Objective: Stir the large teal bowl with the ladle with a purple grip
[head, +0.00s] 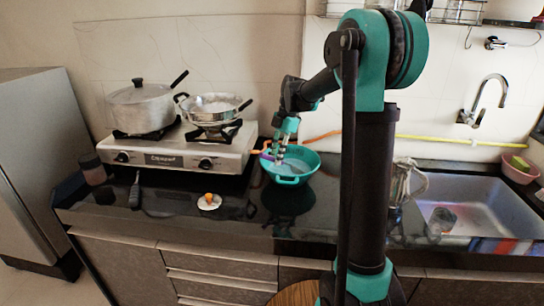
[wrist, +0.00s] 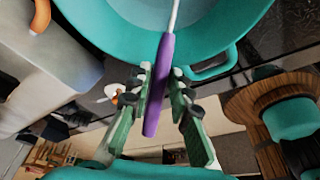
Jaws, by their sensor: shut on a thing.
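The large teal bowl (head: 289,181) stands on the dark counter, right of the stove; its inside and a side handle fill the top of the wrist view (wrist: 110,60). My gripper (head: 279,156) is over the bowl. In the wrist view my gripper (wrist: 161,76) has its green fingers on both sides of the purple grip (wrist: 154,110) of the ladle, shut on it. The ladle's pale shaft (wrist: 175,14) runs from the grip over the bowl's inside. The ladle's head is out of the wrist view and cannot be made out in the head view.
A two-burner stove (head: 175,150) carries a lidded pot (head: 142,105) and a metal pan (head: 212,108). A small white dish (head: 209,203) with an orange thing lies in front. A sink (head: 480,212) is at the right. An orange hose runs behind the bowl.

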